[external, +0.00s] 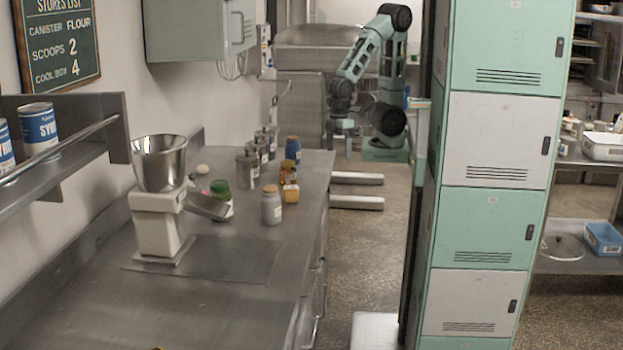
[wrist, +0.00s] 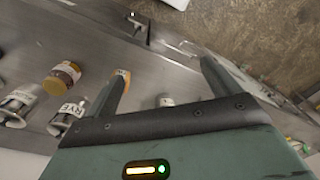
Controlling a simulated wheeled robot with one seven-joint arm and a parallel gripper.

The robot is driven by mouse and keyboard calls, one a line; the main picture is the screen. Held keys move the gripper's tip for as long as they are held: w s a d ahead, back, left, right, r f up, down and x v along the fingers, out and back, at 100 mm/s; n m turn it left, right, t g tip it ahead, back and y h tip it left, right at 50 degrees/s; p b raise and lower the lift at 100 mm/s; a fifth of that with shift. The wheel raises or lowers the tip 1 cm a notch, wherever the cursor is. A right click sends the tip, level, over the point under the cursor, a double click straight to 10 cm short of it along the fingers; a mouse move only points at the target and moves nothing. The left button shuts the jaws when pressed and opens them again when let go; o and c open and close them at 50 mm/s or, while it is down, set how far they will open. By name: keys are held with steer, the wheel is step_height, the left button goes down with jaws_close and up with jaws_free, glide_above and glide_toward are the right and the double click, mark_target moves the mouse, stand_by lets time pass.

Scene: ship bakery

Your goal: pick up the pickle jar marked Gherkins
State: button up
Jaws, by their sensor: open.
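I cannot read the word Gherkins on any jar. In the external view, a green-lidded jar (external: 220,192) stands beside the white mixer, partly hidden by its chute. An amber jar (external: 287,174) stands near the counter's right edge; an amber-and-yellow jar (wrist: 62,78) with a white label also shows in the wrist view. My gripper (external: 345,143) is beyond the counter's far right end in the external view. An orange block-like item (wrist: 122,76) shows just beside the left finger.
The steel counter (external: 190,310) also holds a grey jar (external: 271,206), a blue jar (external: 293,150), several steel canisters (external: 248,167) and a mixer (external: 157,215). One canister (wrist: 70,112) reads RYE. Green and white lockers (external: 500,150) stand to the right. Floor shows between them and the counter.

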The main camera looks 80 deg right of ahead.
steer(key=n+t+y+b, duration=0.65)
steer(key=y+b, duration=0.35)
steer(key=y, duration=0.6)
glide_toward(215, 186)
steer(key=shift+m+h, duration=0.3)
steer(key=shift+m, duration=0.15)
steer(key=p+x, duration=0.1)
steer(key=x, duration=0.1)
steer(key=p+x, duration=0.1)
steer(key=x, duration=0.1)
steer(key=shift+w+d+f+p, duration=0.1)
steer(key=shift+f+p, duration=0.2)
steer(key=shift+f, duration=0.05)
steer(key=shift+r+p+x, duration=0.15)
steer(key=shift+p+x, duration=0.4)
steer(key=shift+x, duration=0.8)
steer(key=shift+r+p+x, duration=0.15)
steer(key=shift+p+x, duration=0.4)
steer(key=shift+x, duration=0.8)
steer(key=shift+f, duration=0.1)
jaws_close()
steer(key=shift+r, duration=0.25)
